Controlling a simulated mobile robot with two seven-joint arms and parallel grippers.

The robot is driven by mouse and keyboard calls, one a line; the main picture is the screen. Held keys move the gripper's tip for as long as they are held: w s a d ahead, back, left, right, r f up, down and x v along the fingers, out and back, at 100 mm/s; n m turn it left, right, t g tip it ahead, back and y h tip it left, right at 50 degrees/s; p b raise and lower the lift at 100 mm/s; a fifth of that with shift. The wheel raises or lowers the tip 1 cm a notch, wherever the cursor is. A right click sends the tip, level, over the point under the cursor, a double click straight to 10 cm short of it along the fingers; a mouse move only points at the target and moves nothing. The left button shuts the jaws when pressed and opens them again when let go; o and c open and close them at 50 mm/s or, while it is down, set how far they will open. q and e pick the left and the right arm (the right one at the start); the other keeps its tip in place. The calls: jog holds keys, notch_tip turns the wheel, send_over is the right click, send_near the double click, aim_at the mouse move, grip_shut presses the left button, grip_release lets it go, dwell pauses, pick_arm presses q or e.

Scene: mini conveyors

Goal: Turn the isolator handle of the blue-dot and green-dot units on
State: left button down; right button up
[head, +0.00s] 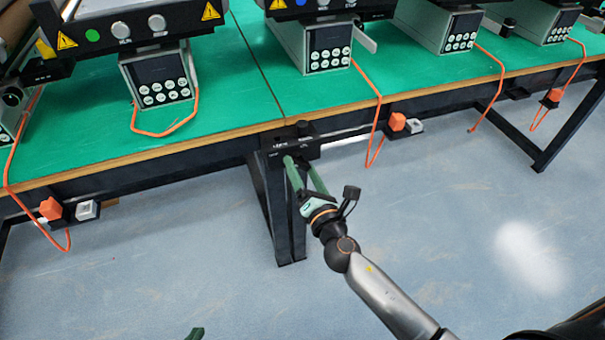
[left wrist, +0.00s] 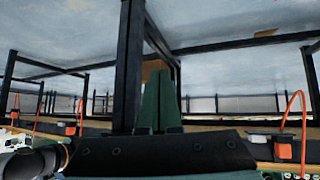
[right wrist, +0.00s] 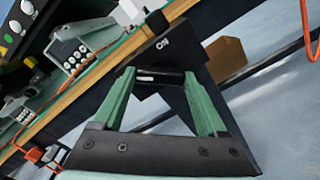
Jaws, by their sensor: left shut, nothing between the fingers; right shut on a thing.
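The green-dot unit (head: 92,35) is at the upper left in the head view, above a control box with buttons. A black isolator box (head: 306,148) is fixed at the table's front edge, above a table leg. My right gripper (head: 302,172) reaches it from below, and its green fingers are shut on the isolator's dark handle (right wrist: 160,80). White "ON" lettering shows on the black box in the right wrist view. The handle's angle is hard to tell. My left gripper (head: 196,333) is low at the bottom edge, shut and empty; its fingers (left wrist: 160,100) meet in the left wrist view.
Orange plugs (head: 50,208) and (head: 397,121) hang with orange cables beside pale sockets (head: 86,209) under the green tabletop (head: 240,90). Several more control boxes (head: 328,45) stand along the table. The floor (head: 170,270) in front is clear. A brown box (right wrist: 228,60) lies beneath.

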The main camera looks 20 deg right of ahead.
jog(key=shift+f+m, duration=0.15)
jog(key=shift+m, duration=0.45)
jog(key=m+b, duration=0.2)
jog(key=m, duration=0.4)
pick_arm(q)
jog(key=w+r+m+t+h, duration=0.1)
jog(key=w+r+t, duration=0.4)
jog(key=r, duration=0.5)
jog(key=shift+w+a+r, duration=0.2)
jog(key=shift+w+r, duration=0.05)
jog(key=shift+w, duration=0.7)
pick_arm(e)
jog(key=shift+m, duration=1.3)
pick_arm(q)
jog(key=shift+r+t, duration=0.15)
jog(key=shift+t, duration=0.15)
pick_arm(e)
jog(key=o, duration=1.3)
